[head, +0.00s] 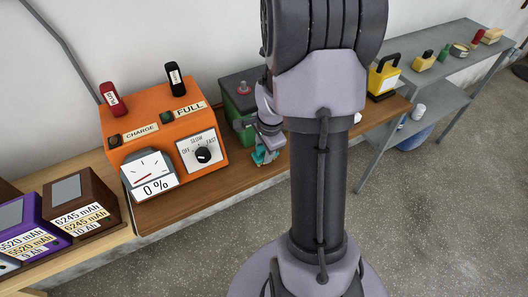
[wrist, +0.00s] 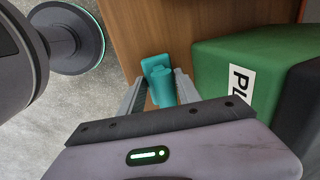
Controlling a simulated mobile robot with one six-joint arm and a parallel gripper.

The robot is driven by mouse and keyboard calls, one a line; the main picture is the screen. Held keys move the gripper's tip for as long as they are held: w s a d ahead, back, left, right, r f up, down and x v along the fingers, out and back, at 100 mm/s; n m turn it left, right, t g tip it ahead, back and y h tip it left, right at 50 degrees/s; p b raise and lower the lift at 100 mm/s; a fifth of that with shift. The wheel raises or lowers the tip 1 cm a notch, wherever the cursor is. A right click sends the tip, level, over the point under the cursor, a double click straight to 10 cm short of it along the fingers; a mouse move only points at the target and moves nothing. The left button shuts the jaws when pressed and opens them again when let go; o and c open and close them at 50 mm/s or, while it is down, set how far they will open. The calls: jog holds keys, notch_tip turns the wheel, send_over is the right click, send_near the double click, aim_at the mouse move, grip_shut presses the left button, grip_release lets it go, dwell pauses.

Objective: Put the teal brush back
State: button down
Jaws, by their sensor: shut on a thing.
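The teal brush (head: 262,155) is at my gripper (head: 266,148), low in front of the green box on the wooden bench. In the wrist view the teal brush (wrist: 160,82) sits between the two fingers of my gripper (wrist: 158,92), which are shut on it. The bench top shows behind the brush in that view. I cannot tell whether the brush touches the bench. My arm hides part of the bench to the right in the head view.
The orange charger box (head: 165,125) stands left of the gripper. The green box (head: 241,100) is close behind it, and beside it in the wrist view (wrist: 240,75). Brown and purple batteries (head: 80,205) stand at left. A grey shelf (head: 440,75) with small items is at right.

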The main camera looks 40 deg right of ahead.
jog(key=shift+f, duration=0.2)
jog(key=c, duration=0.8)
grip_release()
jog(key=shift+c, duration=0.2)
